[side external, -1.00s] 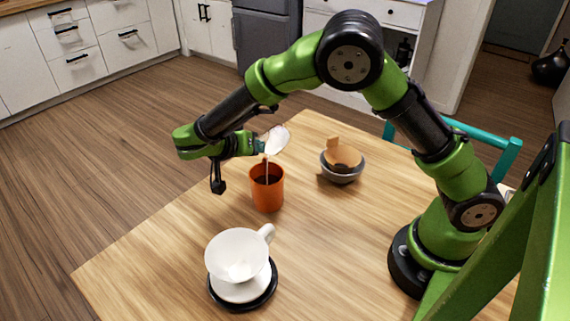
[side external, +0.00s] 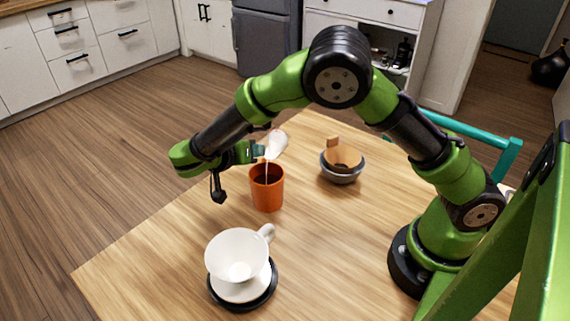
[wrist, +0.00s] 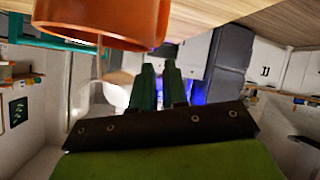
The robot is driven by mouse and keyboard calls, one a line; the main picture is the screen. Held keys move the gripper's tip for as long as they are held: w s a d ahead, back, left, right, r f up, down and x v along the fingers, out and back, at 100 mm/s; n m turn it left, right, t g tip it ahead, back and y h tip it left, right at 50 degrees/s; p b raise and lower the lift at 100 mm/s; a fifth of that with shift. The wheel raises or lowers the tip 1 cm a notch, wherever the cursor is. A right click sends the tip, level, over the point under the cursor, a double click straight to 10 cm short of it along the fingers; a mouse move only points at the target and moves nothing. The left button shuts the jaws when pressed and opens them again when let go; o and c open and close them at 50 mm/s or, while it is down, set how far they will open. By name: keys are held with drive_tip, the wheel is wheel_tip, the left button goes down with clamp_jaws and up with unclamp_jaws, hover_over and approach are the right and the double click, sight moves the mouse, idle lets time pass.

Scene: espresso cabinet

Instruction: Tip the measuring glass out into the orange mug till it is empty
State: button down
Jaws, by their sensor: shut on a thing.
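My gripper (side external: 259,151) is shut on the measuring glass (side external: 277,143), which is steeply tipped above the orange mug (side external: 267,193). A thin pale stream runs from the glass down into the mug. The mug stands upright on the table, with dark contents or shadow inside. In the wrist view, the picture is turned over: the mug (wrist: 105,22) fills the top left, and the glass (wrist: 117,93) is pale and blurred beside my gripper's fingers (wrist: 159,72). How much is left in the glass cannot be told.
A white cup-shaped dripper (side external: 236,252) with a handle stands on a black round base (side external: 244,302) at the front. A grey bowl (side external: 342,174) with a tan paper filter (side external: 344,156) stands right of the mug. A teal chair (side external: 505,157) is behind the table.

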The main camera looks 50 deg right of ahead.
drive_tip(key=shift+r+t+h, duration=0.15)
drive_tip(key=shift+t+h, duration=0.15)
drive_tip(key=shift+h, duration=0.7)
idle(0.7)
drive_tip(key=y, duration=0.2)
drive_tip(key=shift+w+d+r+y, duration=0.15)
drive_tip(key=shift+d+y, duration=0.1)
drive_tip(key=shift+y, duration=0.15)
drive_tip(key=shift+d+r+g+y, duration=0.2)
drive_tip(key=shift+r+g+y, duration=0.1)
drive_tip(key=shift+g+y, duration=0.25)
drive_tip(key=y, duration=0.2)
drive_tip(key=shift+f+y, duration=0.15)
drive_tip(key=shift+y, duration=0.2)
drive_tip(key=shift+a+g+y, duration=0.1)
drive_tip(key=shift+g+y, duration=0.15)
drive_tip(key=shift+y, duration=0.35)
drive_tip(key=shift+r+y, duration=0.5)
drive_tip(key=shift+g+y, duration=0.4)
drive_tip(key=shift+y, duration=0.5)
drive_tip(key=shift+w+d+f+n+g+y, duration=0.15)
drive_tip(key=shift+w+d+g+y, duration=0.15)
drive_tip(key=shift+d+y, duration=0.75)
drive_tip(key=shift+w+d+f+n+g+y, duration=0.1)
drive_tip(key=shift+w+d+n+g+y, duration=0.2)
drive_tip(key=shift+d+y, duration=0.75)
drive_tip(key=shift+w+d+f+n+g+y, duration=0.1)
drive_tip(key=shift+d+g+y, duration=0.35)
drive_tip(key=shift+y, duration=1.05)
